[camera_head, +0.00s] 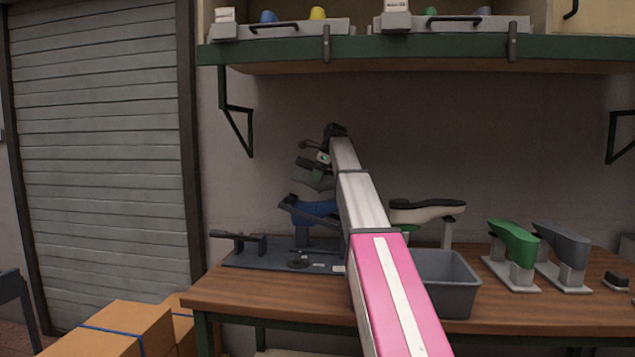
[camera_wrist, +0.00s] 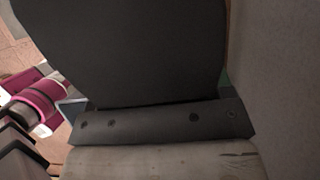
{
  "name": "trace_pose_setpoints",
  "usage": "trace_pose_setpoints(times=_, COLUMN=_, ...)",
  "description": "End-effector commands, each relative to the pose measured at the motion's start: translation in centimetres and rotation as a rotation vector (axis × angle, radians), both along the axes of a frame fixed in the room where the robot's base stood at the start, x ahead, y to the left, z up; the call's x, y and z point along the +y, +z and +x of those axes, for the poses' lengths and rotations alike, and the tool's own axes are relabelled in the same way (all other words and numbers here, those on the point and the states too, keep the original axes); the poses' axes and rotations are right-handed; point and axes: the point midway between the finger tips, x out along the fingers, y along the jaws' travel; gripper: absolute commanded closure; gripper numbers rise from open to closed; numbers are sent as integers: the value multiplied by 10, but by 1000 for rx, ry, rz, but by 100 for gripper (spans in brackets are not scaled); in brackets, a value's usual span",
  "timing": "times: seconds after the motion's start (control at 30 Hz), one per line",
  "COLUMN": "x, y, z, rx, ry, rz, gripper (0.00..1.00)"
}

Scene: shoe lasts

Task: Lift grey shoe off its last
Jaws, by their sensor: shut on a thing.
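My gripper (camera_head: 314,168) is above the bench, left of my outstretched arm, and is shut on the grey shoe (camera_head: 318,181). The grey shoe shows only as a small grey shape below the jaws, directly above a blue last (camera_head: 315,209). The blue last stands on a dark base plate (camera_head: 262,257). I cannot tell whether the shoe touches the last. In the wrist view a large dark grey surface (camera_wrist: 140,50) fills the middle, with a dark strip with small round holes (camera_wrist: 155,122) below it.
A grey bin (camera_head: 448,282) stands on the wooden bench, partly behind my arm. A white shoe with a dark sole (camera_head: 425,213) is behind it. A green form (camera_head: 513,243) and a dark grey form (camera_head: 563,245) stand at right. A green-edged shelf (camera_head: 430,48) hangs above.

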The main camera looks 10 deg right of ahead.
Motion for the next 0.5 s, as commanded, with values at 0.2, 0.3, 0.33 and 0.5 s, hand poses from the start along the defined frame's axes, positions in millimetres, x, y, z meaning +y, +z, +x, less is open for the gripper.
trace_pose_setpoints(times=0.2, x=0, y=14, z=1, rx=-1, ry=0, rz=1, gripper=60)
trace_pose_setpoints(times=0.3, x=0, y=20, z=1, rx=-1, ry=0, rz=0, gripper=60)
trace_pose_setpoints(times=0.33, x=0, y=22, z=1, rx=-1, ry=0, rz=0, gripper=60)
trace_pose_setpoints(times=0.5, x=0, y=32, z=1, rx=0, ry=0, rz=0, gripper=60)
